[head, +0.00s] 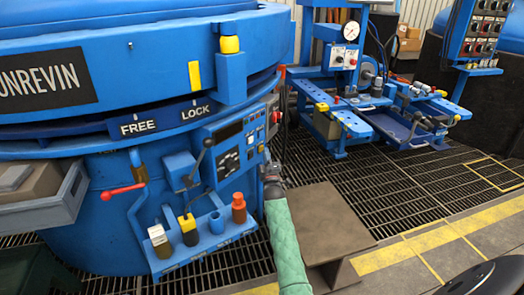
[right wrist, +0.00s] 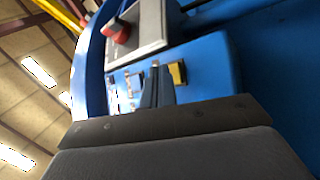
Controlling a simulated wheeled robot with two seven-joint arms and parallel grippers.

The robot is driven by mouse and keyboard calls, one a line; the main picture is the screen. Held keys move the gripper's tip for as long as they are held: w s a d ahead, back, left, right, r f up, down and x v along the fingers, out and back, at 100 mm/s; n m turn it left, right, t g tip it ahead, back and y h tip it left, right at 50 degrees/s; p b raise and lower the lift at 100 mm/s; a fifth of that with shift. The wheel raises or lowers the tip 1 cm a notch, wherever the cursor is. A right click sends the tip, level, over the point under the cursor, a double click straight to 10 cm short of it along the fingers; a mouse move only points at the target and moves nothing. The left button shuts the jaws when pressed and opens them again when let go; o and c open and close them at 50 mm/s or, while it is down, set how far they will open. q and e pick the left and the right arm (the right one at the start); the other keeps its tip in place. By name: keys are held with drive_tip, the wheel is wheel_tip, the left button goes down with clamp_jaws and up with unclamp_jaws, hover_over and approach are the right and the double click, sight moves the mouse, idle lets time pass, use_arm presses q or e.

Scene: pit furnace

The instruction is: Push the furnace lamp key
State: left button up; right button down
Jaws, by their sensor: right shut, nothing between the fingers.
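The blue furnace (head: 110,215) fills the left of the head view. Its control panel (head: 228,145) has small keys on the side facing right. In the right wrist view a row of keys sits on a blue face (right wrist: 215,75): a yellow key (right wrist: 177,73) and several paler ones (right wrist: 132,84) to its left. No label is readable, so I cannot tell which is the lamp key. My right gripper (right wrist: 157,72) is shut and empty, its tips in front of the row, just left of the yellow key. Contact cannot be told. In the head view the right gripper (head: 271,170) is beside the panel.
A red button (right wrist: 115,32) on a grey box (right wrist: 140,30) is above the keys in the right wrist view. A holder shelf (head: 205,243) with bottles juts from the furnace. A brown stand (head: 325,215) is right of my arm. A blue workbench (head: 345,118) stands behind.

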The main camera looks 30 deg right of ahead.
drive_tip(key=shift+w+a, duration=0.1)
drive_tip(key=shift+w, duration=0.15)
drive_tip(key=shift+r, duration=0.1)
drive_tip(key=shift+s+p, duration=0.35)
drive_tip(key=shift+s, duration=0.05)
idle(0.3)
drive_tip(key=s+d+p, duration=0.2)
drive_tip(key=s+p, duration=0.1)
drive_tip(key=s, duration=0.2)
drive_tip(key=shift+s+d, duration=0.15)
drive_tip(key=shift+s, duration=0.2)
idle(0.6)
